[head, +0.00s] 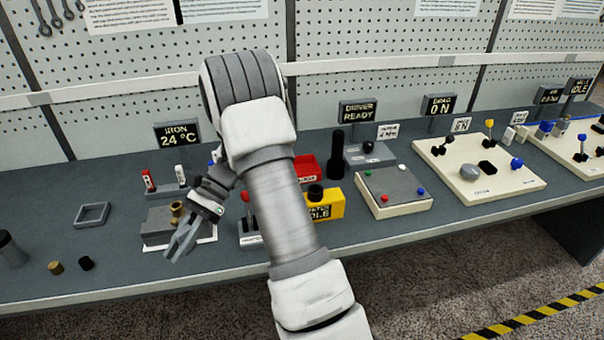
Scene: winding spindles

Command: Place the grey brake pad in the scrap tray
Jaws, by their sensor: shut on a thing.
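My gripper (182,246) reaches down at the left of the bench, in front of a grey block (157,222) on a white plate. Its two dark grey fingers are close together on something small and grey. I cannot make out that thing's shape or confirm that it is the brake pad. A small red tray (306,165) with a label too small to read stands behind my arm, partly hidden by it. I cannot tell whether it is the scrap tray. No other thing is clearly recognisable as a grey brake pad.
An empty grey square tray (92,214) lies at the left. Brass (55,267) and black (87,263) cylinders stand near the front edge. A yellow box (325,205) and a cream spindle board (478,170) are to the right. My arm hides part of the middle.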

